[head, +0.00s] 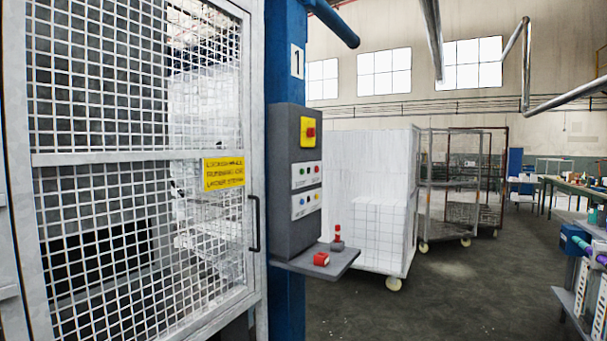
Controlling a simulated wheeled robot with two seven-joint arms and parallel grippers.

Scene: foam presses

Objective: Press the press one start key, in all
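Press one stands at the left, marked by a white plate with a "1" (297,61) on its blue column. A grey control box (293,236) is mounted on that column. It carries a yellow plate with a red button (309,132). Below it, an upper white key panel (307,174) has small keys, a green one (302,171) at its left and a red one at its right. A lower white panel (307,206) has blue and orange keys. The key labels are too small to read. Neither of my grippers is in view.
A mesh door (140,158) with a black handle (255,224) and yellow sign (224,172) is shut left of the box. A grey ledge (336,264) below the box holds a red block (321,259) and a red-topped piece (337,238). Wheeled carts (423,195) stand behind; the floor (470,290) is clear.

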